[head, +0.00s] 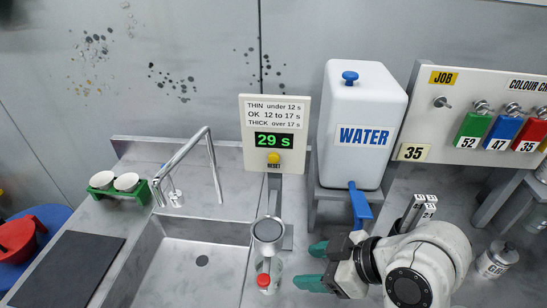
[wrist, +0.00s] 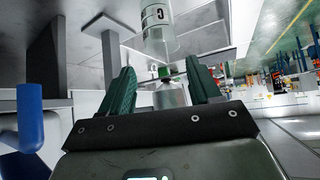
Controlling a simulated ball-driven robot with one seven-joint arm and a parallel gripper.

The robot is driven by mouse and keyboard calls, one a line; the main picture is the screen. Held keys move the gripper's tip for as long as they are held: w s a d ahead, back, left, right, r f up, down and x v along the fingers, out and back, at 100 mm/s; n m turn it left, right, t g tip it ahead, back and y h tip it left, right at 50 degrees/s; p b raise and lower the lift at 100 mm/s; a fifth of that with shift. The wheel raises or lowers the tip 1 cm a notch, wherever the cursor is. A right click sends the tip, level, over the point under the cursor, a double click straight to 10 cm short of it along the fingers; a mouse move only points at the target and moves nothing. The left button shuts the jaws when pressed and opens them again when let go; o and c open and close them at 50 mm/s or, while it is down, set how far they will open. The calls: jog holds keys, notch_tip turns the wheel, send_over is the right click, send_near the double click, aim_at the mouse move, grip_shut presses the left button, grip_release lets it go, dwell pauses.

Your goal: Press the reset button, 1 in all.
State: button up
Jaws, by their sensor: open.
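The reset button (head: 273,158) is a small yellow knob under the green "29 s" display (head: 274,140) on a cream timer panel (head: 246,125), with a "RESET" label below it. My gripper (head: 312,266) has two teal fingers, spread apart and empty, pointing left in the head view. It is below and to the right of the button, well apart from it. In the wrist view the gripper (wrist: 162,80) shows its open fingers, with a marked clear vessel (wrist: 158,30) beyond them. The button is not visible in the wrist view.
A sink (head: 190,265) and faucet (head: 185,155) lie left.

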grip_shut()
dwell(0.3)
dwell(0.9)
